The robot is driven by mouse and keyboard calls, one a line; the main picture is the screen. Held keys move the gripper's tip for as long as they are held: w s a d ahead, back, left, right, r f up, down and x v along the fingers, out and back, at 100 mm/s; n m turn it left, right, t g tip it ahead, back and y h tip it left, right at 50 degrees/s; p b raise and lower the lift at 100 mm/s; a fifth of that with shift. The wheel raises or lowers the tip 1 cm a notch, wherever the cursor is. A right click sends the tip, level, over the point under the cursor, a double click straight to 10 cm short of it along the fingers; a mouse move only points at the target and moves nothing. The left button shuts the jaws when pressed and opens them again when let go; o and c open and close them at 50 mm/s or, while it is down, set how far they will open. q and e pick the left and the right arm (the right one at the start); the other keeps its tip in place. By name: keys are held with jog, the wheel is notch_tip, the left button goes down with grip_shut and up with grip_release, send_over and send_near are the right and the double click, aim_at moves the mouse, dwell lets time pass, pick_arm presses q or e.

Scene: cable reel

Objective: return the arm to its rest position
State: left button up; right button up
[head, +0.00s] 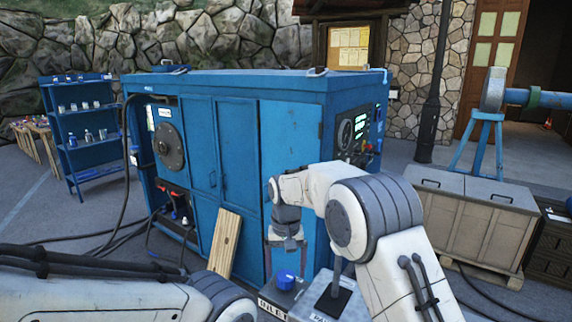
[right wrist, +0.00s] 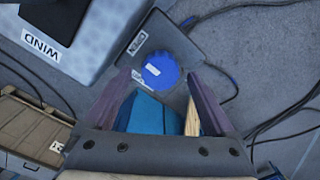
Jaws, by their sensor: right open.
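My right arm reaches in from the lower right of the head view, bent at the elbow. Its gripper (head: 286,245) points down above a blue round knob (head: 286,277) on a grey box. In the right wrist view the right gripper (right wrist: 160,80) is open, with its fingers apart. The blue knob (right wrist: 163,70) shows between the fingertips, and nothing is gripped. I cannot tell the exact gap between the fingers and the knob. My left arm shows at the lower left of the head view; its gripper is out of view.
A grey box with a lever (head: 333,292) stands beside the knob's box. The blue cabinet (head: 228,150) is close behind the right gripper, with a wooden plank (head: 224,243) leaning on it. Crates (head: 478,215) stand right. Cables (head: 115,245) lie left.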

jog(key=shift+f, duration=0.85)
